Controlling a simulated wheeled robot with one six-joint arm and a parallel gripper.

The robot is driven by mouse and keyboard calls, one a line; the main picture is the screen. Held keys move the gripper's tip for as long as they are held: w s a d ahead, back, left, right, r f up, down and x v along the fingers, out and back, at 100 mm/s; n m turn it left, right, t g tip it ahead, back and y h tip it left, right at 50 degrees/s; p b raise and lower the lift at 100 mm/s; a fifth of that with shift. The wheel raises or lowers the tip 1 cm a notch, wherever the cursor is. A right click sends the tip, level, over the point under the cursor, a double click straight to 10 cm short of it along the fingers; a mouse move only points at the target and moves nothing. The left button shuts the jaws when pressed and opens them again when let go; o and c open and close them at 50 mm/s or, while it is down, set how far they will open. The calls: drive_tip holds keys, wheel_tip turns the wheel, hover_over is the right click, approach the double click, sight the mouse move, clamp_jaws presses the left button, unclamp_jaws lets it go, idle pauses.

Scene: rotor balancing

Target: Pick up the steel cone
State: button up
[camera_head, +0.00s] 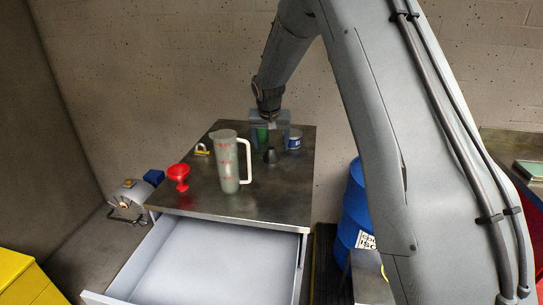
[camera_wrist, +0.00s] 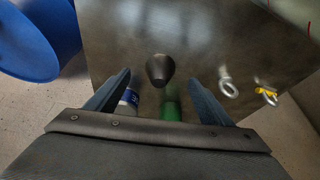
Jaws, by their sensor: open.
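The steel cone (camera_head: 271,155) is a small dark grey piece standing on the metal top of the drawer cabinet, toward the back. In the wrist view the cone (camera_wrist: 160,70) appears between and slightly beyond the fingertips, apart from both. My gripper (camera_head: 270,127) is open and empty, just behind the cone in the head view. Its two fingers also show in the wrist view (camera_wrist: 160,80).
A green object (camera_wrist: 170,110) and a blue-and-white can (camera_head: 294,139) stand close to my fingers. A measuring jug (camera_head: 228,163), a red funnel-like piece (camera_head: 178,176) and a metal ring (camera_wrist: 228,82) share the top. The drawer (camera_head: 215,262) is open. A blue barrel (camera_head: 355,210) stands right.

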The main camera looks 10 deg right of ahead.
sight(271, 151)
drive_tip(key=shift+w+p+x, duration=0.15)
drive_tip(key=shift+p+x, duration=0.55)
drive_tip(key=shift+x, duration=1.1)
drive_tip(key=shift+w+p+x, duration=0.15)
drive_tip(key=shift+p+x, duration=0.55)
drive_tip(key=shift+x, duration=1.1)
drive_tip(key=shift+r, duration=0.1)
drive_tip(key=c, duration=1.4)
drive_tip(key=shift+o, duration=0.2)
